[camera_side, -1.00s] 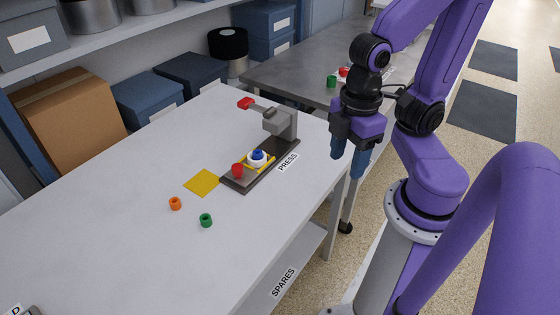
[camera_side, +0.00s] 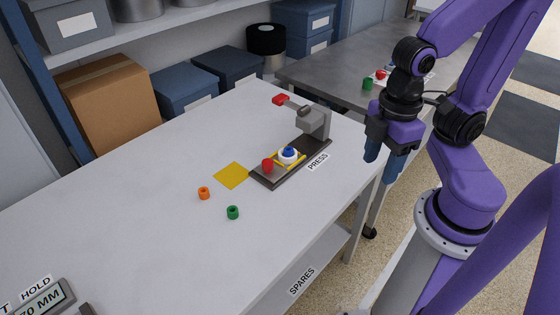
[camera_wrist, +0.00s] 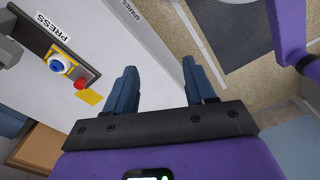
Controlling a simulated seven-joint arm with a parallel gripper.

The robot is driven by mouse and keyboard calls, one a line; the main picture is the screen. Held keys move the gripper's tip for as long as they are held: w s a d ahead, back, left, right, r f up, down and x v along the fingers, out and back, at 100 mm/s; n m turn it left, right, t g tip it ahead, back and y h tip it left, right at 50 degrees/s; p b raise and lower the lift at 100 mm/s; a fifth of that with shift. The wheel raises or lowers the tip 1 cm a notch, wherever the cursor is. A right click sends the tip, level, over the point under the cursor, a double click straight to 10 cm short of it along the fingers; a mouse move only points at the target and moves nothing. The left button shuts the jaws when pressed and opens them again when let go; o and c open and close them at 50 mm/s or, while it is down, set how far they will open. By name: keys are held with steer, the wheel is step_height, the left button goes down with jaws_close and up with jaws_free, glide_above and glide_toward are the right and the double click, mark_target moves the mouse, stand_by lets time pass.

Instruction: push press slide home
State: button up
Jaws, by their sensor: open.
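The press (camera_side: 314,120) is a grey column and head with a red-tipped lever, standing at the far end of a dark base on the white table. On the base, a slide with yellow edges (camera_side: 294,164) carries a white ring-like piece with a blue top (camera_side: 288,154). A red knob (camera_side: 267,166) stands at the slide's near end. The slide sits out in front of the press head. The wrist view shows the red knob (camera_wrist: 80,83) and the blue-topped piece (camera_wrist: 57,63) at upper left. My gripper (camera_side: 384,160) is open and empty, right of the press, clear of it.
A yellow square (camera_side: 231,175) lies flat left of the base. Orange (camera_side: 204,193) and green (camera_side: 233,212) small rings lie nearby. A display box (camera_side: 40,300) is at the lower left corner. A grey table (camera_side: 340,75) stands behind. The table's left middle is clear.

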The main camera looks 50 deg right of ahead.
steer(key=shift+o, duration=0.3)
steer(key=shift+f, duration=0.1)
steer(key=n+t+h, duration=0.5)
steer(key=n+t, duration=1.2)
steer(key=n, duration=0.3)
glide_toward(271, 167)
steer(key=x, duration=1.1)
steer(key=shift+w, duration=0.25)
